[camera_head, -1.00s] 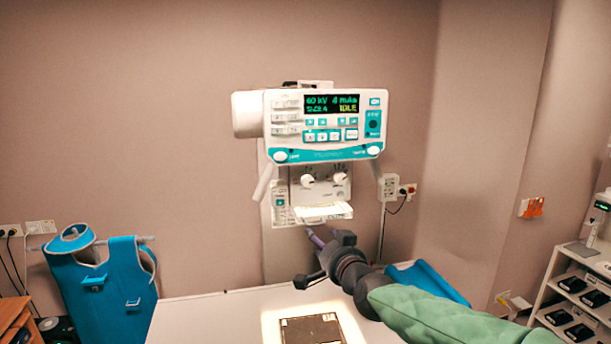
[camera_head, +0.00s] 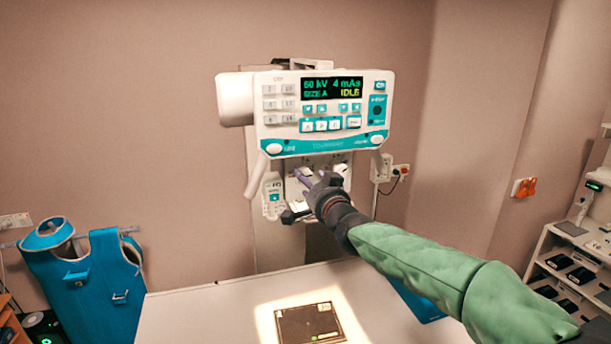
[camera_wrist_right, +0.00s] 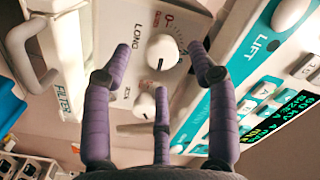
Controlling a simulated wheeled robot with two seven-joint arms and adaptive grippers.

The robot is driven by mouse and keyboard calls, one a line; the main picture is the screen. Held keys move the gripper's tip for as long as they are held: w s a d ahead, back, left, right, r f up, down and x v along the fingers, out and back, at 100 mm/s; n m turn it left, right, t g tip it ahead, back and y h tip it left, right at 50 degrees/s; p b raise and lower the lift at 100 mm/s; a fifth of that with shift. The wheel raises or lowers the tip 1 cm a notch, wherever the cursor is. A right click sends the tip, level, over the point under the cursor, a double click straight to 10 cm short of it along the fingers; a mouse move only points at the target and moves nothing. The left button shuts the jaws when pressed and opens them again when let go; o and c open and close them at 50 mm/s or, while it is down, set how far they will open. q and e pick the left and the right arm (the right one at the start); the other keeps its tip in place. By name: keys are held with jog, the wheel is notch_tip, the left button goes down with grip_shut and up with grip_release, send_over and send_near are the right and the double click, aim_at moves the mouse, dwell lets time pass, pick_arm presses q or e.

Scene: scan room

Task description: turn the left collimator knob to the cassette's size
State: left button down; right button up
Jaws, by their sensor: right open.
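The left collimator knob (camera_wrist_right: 163,52) is a white dial beside the LONG lettering in the right wrist view. A second white knob (camera_wrist_right: 144,105) sits below it in that view, partly behind the lower finger. My right gripper (camera_head: 306,181) is at the collimator face under the control panel. Its purple fingers (camera_wrist_right: 161,68) are open, spread on either side of the left knob, and I cannot tell whether they touch it. The cassette (camera_head: 309,325) lies flat in the lit patch on the table. My left gripper is not in view.
The control panel (camera_head: 322,112) hangs just above the gripper and its display reads 60 kV, 4 mAs, size A, IDLE. The white table (camera_head: 190,315) is below. A blue apron (camera_head: 95,295) hangs at left. Shelves (camera_head: 545,262) stand at right.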

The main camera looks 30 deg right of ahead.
aim_at(307, 173)
jog(key=w, duration=0.3)
jog(key=shift+w+d+r+p, duration=0.1)
jog(key=shift+w+d+p, duration=0.1)
jog(key=shift+d+p, duration=0.15)
jog(key=c, duration=1.1)
